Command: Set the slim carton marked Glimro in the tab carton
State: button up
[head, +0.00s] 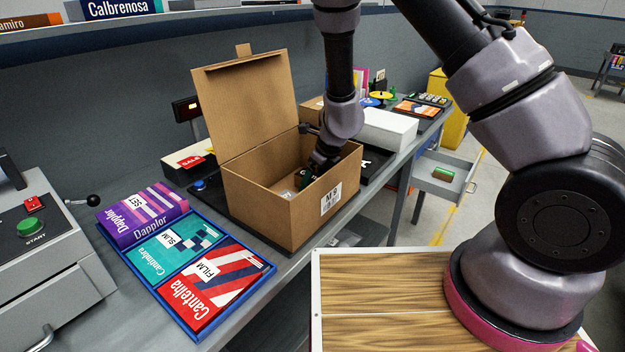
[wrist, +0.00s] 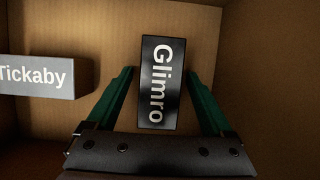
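The slim carton marked Glimro (wrist: 159,85) is black with white lettering and lies inside the brown cardboard box. My gripper (wrist: 160,75) has its green fingers apart, one on each side of the Glimro carton, with a narrow gap visible on both sides. The tab carton (head: 268,206) is this open box, with its lid up, a tab on the lid's top edge and a white M9 label. In the head view my gripper (head: 303,180) reaches down inside it. The Glimro carton cannot be made out there.
A grey box marked Tickaby (wrist: 38,77) is also in the carton, left of Glimro. A blue tray (head: 186,331) with Dapplor, Cantimira and Cantelha boxes lies to the left. A white box (head: 388,130) stands behind on the right. A shelf (head: 150,32) runs above.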

jog(key=shift+r, duration=0.1)
jog(key=shift+r, duration=0.3)
jog(key=s+d+r+n+t+y, duration=0.15)
jog(key=d+r+n, duration=0.25)
jog(key=r, duration=0.6)
jog(key=s+d+r+n, duration=0.3)
jog(key=d+r, duration=0.1)
jog(key=r, duration=0.7)
jog(key=s+d+r+n+y, duration=0.1)
jog(key=s+d+r+n, duration=0.25)
jog(key=r, duration=0.65)
jog(key=s+d+r+n+t+h, duration=0.3)
jog(key=s+d+r+n, duration=0.6)
jog(key=s+d, duration=0.3)
jog(key=shift+s+d+r+n+h, duration=0.15)
jog(key=shift+d+r+n+h, duration=0.35)
jog(key=shift+n, duration=0.35)
jog(key=shift+f, duration=0.1)
